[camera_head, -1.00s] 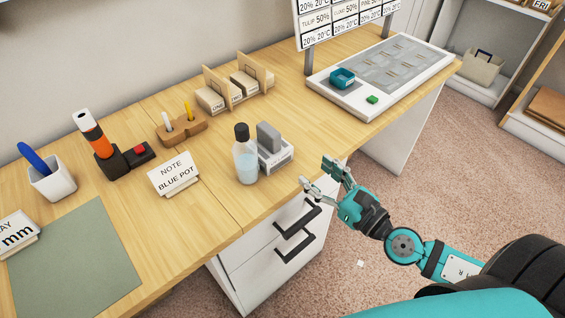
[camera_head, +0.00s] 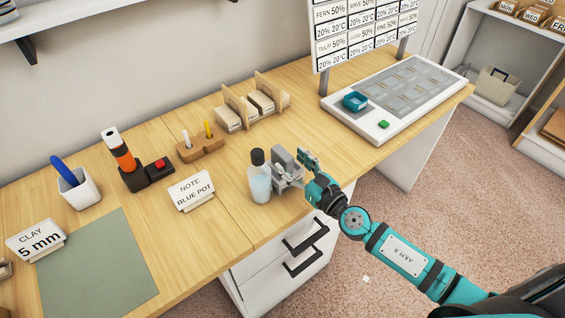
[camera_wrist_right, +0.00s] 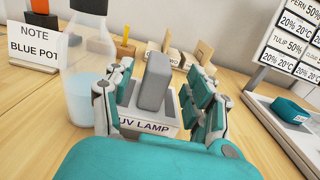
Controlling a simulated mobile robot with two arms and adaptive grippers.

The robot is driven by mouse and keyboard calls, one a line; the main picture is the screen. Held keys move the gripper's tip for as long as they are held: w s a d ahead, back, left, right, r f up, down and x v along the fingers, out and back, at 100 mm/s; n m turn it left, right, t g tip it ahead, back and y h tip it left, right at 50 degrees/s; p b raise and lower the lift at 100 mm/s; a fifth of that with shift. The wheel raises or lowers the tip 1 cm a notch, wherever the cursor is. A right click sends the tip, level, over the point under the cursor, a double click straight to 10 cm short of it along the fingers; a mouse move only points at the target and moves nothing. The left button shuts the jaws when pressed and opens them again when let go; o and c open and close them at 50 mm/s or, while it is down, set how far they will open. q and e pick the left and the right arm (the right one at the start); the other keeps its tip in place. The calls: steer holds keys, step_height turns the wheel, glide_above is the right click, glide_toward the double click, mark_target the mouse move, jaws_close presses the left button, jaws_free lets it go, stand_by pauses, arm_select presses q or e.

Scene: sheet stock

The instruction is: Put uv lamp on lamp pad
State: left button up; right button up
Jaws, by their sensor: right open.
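An upright grey block (camera_wrist_right: 156,82) stands on a white base (camera_wrist_right: 152,128) whose front label reads "UV LAMP". In the head view the grey block (camera_head: 283,157) is at the front edge of the desk, partly hidden by my right gripper (camera_head: 297,170). In the right wrist view my right gripper (camera_wrist_right: 160,100) is open, with one finger on each side of the block and gaps showing. No pad labelled as a lamp pad is readable. My left gripper is not in view.
A clear bottle (camera_head: 259,178) stands close left of the gripper; it also shows in the right wrist view (camera_wrist_right: 86,80). A "NOTE BLUE POT" card (camera_head: 192,191), black box with a red button (camera_head: 159,169) and green mat (camera_head: 97,265) lie further left. A white tray (camera_head: 372,129) is right.

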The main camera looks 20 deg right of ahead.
mark_target(275, 147)
steer(key=x, duration=0.4)
steer(key=shift+s+a+r+p, duration=0.1)
steer(key=shift+a+r+p, duration=0.1)
steer(key=shift+p, duration=0.1)
steer(key=shift+w+f, duration=0.1)
steer(key=shift+w, duration=0.1)
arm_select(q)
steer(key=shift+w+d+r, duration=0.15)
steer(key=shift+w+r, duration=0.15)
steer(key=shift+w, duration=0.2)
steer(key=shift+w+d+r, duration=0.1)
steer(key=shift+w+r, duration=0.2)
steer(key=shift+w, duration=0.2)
arm_select(e)
steer(key=shift+c, duration=0.4)
steer(key=shift+c, duration=1.1)
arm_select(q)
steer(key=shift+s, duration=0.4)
arm_select(e)
jaws_close()
